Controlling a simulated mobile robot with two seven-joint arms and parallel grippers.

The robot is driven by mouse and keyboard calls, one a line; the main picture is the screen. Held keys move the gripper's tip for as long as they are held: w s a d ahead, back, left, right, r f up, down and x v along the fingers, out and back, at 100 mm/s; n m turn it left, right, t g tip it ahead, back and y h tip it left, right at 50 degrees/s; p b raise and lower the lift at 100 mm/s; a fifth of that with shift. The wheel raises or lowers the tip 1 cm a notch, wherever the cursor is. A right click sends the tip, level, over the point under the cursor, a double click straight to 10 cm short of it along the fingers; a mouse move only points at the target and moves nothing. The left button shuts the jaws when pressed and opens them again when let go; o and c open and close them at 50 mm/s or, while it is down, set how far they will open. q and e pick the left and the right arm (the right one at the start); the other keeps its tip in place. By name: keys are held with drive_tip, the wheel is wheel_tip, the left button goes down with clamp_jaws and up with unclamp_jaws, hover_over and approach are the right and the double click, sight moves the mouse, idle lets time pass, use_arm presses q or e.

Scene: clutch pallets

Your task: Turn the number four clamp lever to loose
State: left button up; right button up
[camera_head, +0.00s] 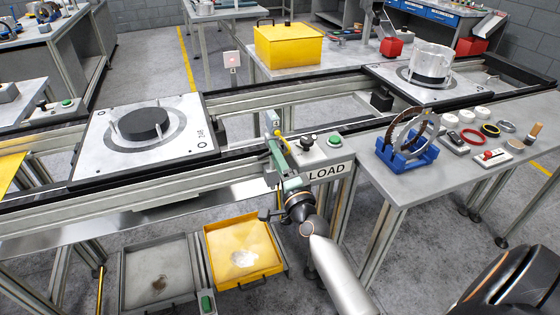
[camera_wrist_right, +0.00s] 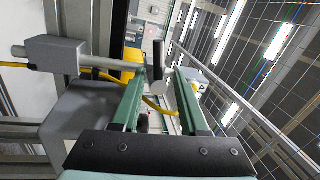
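The clamp (camera_head: 272,120) with a small tag that seems to read 4 stands on the front rail, left of the LOAD box. My right gripper (camera_head: 277,148) reaches up to it from below. In the right wrist view the two green fingers (camera_wrist_right: 165,78) are apart. A dark lever bar (camera_wrist_right: 197,62) and a grey round part (camera_wrist_right: 159,84) show at or just past the fingertips. I cannot tell whether the fingers touch them. The lever's setting is not readable. My left gripper is not in view.
The LOAD box (camera_head: 322,150), with a black knob and green button, sits close right of the gripper. A pallet (camera_head: 95,160) carrying a dark disc lies left. A blue stand (camera_head: 407,155) holds rings on the right table. A yellow tray (camera_head: 275,268) is below.

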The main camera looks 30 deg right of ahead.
sight(263, 156)
drive_tip(key=b+v, duration=0.1)
drive_tip(key=v, duration=1.1)
drive_tip(key=shift+s+b, duration=0.2)
drive_tip(key=shift+b, duration=0.15)
drive_tip(key=w, duration=0.4)
drive_tip(key=w+r+h+p, duration=0.1)
drive_tip(key=w, duration=0.4)
drive_tip(key=w+h, duration=0.1)
drive_tip(key=w, duration=0.4)
drive_tip(key=shift+w+r, duration=0.15)
drive_tip(key=shift+r, duration=0.25)
clamp_jaws()
